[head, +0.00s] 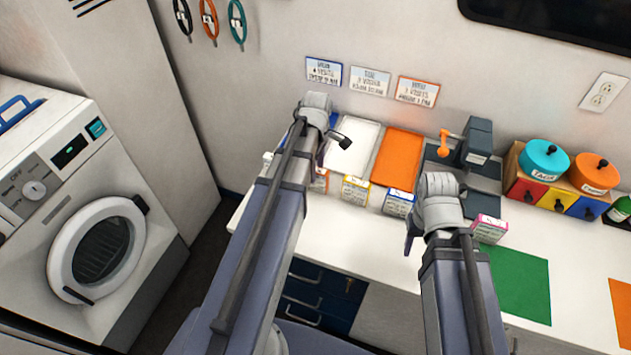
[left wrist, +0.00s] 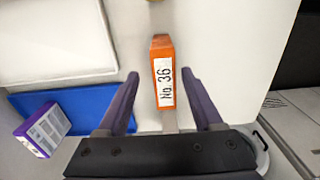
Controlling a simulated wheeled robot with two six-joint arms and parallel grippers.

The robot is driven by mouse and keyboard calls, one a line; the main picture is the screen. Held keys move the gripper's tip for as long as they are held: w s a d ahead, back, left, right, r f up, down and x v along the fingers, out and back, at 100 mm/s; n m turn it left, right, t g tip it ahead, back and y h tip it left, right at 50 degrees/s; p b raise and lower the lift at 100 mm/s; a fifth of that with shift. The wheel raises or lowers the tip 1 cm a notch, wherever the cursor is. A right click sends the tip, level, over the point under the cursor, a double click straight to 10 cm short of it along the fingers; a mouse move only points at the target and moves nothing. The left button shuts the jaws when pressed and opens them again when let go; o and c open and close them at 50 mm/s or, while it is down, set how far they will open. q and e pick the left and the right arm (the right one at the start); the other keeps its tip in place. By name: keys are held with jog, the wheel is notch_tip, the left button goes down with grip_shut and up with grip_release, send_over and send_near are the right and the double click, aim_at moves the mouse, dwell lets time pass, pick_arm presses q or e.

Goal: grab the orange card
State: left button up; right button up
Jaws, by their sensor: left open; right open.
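An orange item with a white label reading "No. 36" (left wrist: 163,80) lies between the fingers of my left gripper (left wrist: 160,75) in the left wrist view. The fingers are open on both sides of it, and I see no contact. It looks like the small orange-and-white box (head: 320,182) at the counter's front left in the head view, partly hidden by my left arm. My left gripper (head: 322,158) is mostly hidden there by its own wrist. My right gripper (head: 411,236) is over the counter, its fingers barely visible.
A yellow box (head: 354,188), a blue box (head: 398,202) and a pink box (head: 489,229) line the counter. Behind them are a white tray (head: 350,145) and an orange mat (head: 400,158).

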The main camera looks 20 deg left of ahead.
aim_at(321, 185)
pick_arm(q)
jog(key=shift+s+f+b, duration=0.15)
jog(key=shift+f+b, duration=1.2)
jog(key=shift+s+f+b, duration=0.15)
jog(key=shift+f+b, duration=1.15)
pick_arm(e)
jog(key=shift+f, duration=2.65)
pick_arm(q)
jog(key=shift+r, duration=0.1)
jog(key=shift+c, duration=0.2)
pick_arm(e)
jog(key=shift+r, duration=0.1)
pick_arm(q)
grip_shut()
